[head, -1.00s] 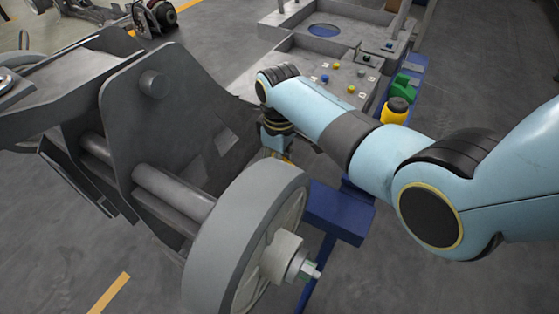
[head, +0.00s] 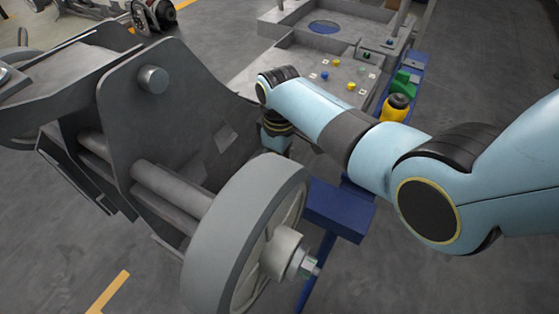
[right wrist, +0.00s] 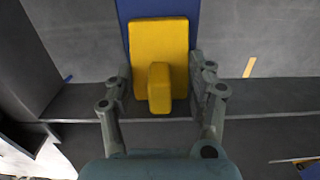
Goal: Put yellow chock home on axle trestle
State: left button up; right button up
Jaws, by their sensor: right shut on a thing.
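The yellow chock (right wrist: 172,50) is between the fingers of my right gripper (right wrist: 160,90) in the right wrist view, and the gripper is shut on it. A blue strip (right wrist: 150,9), seemingly part of the axle trestle, runs directly behind the chock's far end; I cannot tell whether they touch. In the head view the blue axle trestle (head: 340,209) shows beside the wheel, partly hidden by it. My right wrist points down behind the wheel there, and the fingers and chock are hidden. My left gripper is not in view.
A large grey wheel (head: 238,235) on an axle and a grey chassis plate (head: 165,130) stand close to my right wrist. Behind is a grey tray (head: 335,55) with small coloured pieces. A yellow-and-black bottle-like item (head: 396,107) and a green piece (head: 403,83) stand beside it.

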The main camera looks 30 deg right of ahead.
jog(key=shift+f, duration=0.1)
jog(key=o, duration=1.4)
notch_tip(320, 180, up, 12)
